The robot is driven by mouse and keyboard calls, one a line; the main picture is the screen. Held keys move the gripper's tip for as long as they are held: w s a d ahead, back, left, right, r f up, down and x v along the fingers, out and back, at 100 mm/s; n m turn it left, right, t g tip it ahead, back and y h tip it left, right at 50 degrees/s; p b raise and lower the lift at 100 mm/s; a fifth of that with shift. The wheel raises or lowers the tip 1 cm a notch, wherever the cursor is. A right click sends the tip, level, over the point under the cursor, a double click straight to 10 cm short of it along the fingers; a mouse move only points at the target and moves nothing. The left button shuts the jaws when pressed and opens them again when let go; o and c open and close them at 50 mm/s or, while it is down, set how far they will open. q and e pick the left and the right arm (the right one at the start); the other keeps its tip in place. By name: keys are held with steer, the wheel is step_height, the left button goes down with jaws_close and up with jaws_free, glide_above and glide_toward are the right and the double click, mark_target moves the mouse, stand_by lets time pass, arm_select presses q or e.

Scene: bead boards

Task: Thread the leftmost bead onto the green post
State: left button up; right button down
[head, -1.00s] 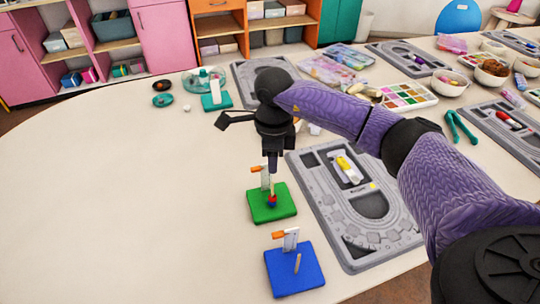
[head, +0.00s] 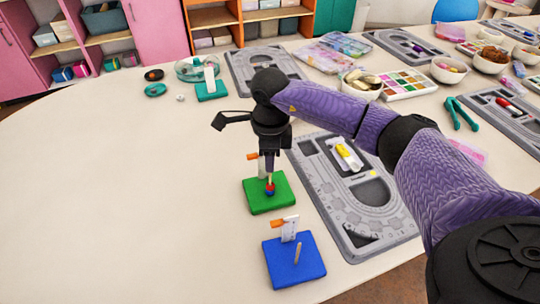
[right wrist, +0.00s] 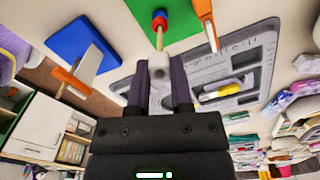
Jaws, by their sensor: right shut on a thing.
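The green board (head: 256,196) carries an upright wooden post with a red bead (head: 270,187) and a blue bead low on it. In the right wrist view the bare wooden post (right wrist: 160,40) rises from these beads toward my right gripper (right wrist: 157,88). That gripper is shut on a whitish bead (right wrist: 159,66), held between its fingertips. The post tip meets the held bead; I cannot tell whether it is inside the hole. My left gripper is not in view.
A blue board (head: 282,271) with a bare post stands in front, and a teal board (head: 218,94) at the back. White uprights with orange tabs (head: 278,227) stand beside posts. A grey bead tray (head: 335,200) lies close right. The table's left is clear.

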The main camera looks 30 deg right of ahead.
steer(key=shift+f, duration=0.35)
steer(key=shift+f, duration=0.1)
stand_by(0.4)
steer(key=shift+f+b, duration=0.2)
steer(key=shift+b, duration=0.2)
steer(key=shift+f+b, duration=0.5)
steer(key=shift+f, duration=0.35)
steer(key=shift+c, duration=2.2)
jaws_free()
